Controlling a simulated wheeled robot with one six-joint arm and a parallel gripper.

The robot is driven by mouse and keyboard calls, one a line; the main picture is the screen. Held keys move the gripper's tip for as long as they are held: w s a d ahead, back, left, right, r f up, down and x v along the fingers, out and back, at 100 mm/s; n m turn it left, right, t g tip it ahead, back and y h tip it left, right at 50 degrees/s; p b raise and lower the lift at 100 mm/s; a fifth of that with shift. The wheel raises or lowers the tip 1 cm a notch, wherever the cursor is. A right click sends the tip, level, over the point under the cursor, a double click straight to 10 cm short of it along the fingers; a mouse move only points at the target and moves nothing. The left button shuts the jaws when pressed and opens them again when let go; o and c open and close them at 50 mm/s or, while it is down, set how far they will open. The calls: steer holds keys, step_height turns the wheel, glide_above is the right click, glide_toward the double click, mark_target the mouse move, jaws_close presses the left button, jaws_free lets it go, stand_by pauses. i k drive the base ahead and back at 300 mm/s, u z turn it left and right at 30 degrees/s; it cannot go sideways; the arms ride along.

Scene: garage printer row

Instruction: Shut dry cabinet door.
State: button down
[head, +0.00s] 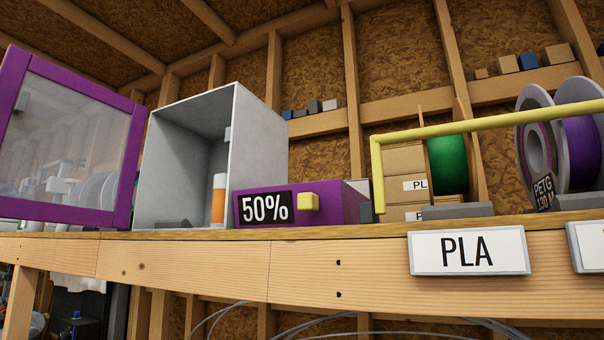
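The dry cabinet (255,150) is a grey box standing on the wooden bench, with its front open. Its door (124,165), a purple frame around a clear pane, stands swung wide open to the left of the cabinet. A small grey block (22,101) sits on the door's upper left side. Inside the cabinet an orange cylinder with a white band (218,200) stands near the right wall, and a low dark object (173,223) lies on the floor. My gripper is not in view.
A purple box reading 50% (350,205) with a yellow knob sits right of the cabinet. A yellow rail (470,126) crosses at right, before green and purple spools. A PLA sign (468,250) hangs on the bench edge (200,262). Small blocks line a shelf behind.

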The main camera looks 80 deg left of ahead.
mark_target(17, 62)
steer(key=k, duration=2.65)
steer(key=i, duration=0.8)
steer(key=u, duration=2.55)
